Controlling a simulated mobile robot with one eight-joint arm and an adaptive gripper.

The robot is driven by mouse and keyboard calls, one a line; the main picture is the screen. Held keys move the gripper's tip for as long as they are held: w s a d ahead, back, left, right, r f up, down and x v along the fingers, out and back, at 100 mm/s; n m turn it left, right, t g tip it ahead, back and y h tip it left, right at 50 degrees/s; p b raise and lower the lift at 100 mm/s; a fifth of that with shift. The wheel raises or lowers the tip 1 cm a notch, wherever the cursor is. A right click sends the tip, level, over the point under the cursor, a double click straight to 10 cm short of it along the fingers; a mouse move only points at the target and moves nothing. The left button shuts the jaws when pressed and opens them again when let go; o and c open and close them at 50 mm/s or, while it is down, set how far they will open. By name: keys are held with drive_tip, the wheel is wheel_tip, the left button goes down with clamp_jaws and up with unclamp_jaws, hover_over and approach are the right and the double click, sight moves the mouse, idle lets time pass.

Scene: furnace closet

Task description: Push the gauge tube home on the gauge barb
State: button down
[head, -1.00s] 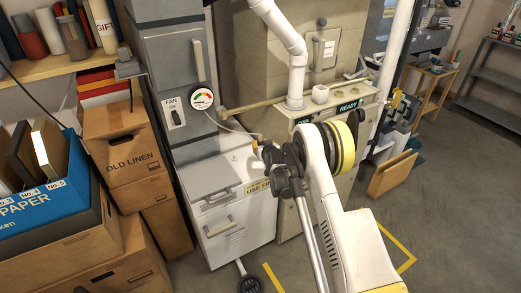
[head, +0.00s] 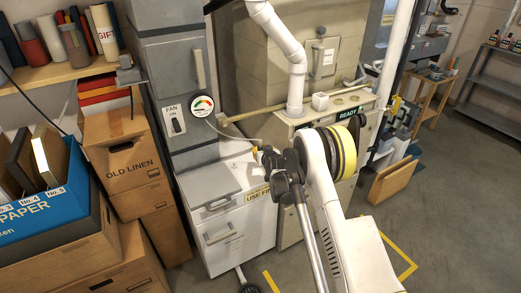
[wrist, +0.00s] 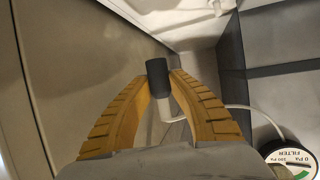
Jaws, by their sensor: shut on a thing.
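The gauge tube is a thin white hose (wrist: 235,107); in the head view the tube (head: 228,135) runs from the round dial gauge (head: 202,105) toward my gripper. The dial gauge (wrist: 290,160) also shows at the lower right of the wrist view. My gripper (wrist: 160,82) has ribbed yellow fingers, shut on the tube's end, a dark grey sleeve (wrist: 157,72) with a pale section below it. In the head view my gripper is mostly hidden behind my arm. I cannot make out the gauge barb in either view.
A white cabinet (head: 222,238) with a grey lid stands below the gauge. The beige furnace casing (head: 330,118) and a white pipe (head: 297,75) are behind my arm. Cardboard boxes (head: 122,150) crowd the left. Open floor (head: 455,200) lies at the right.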

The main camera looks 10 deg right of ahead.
drive_tip(key=shift+f+b, duration=1.65)
drive_tip(key=shift+f, duration=0.55)
drive_tip(key=shift+a, duration=0.15)
drive_tip(key=shift+w+a, duration=0.85)
drive_tip(key=shift+a, duration=1.05)
drive_tip(key=shift+w+a, duration=0.85)
drive_tip(key=shift+a, duration=1)
drive_tip(key=shift+w+a, duration=0.85)
drive_tip(key=shift+a, duration=1.05)
drive_tip(key=shift+f, duration=1.8)
drive_tip(key=shift+r, duration=0.2)
drive_tip(key=shift+r+p, duration=0.3)
drive_tip(key=shift+r, duration=0.6)
drive_tip(key=shift+h+b, duration=0.3)
drive_tip(key=shift+b, duration=0.05)
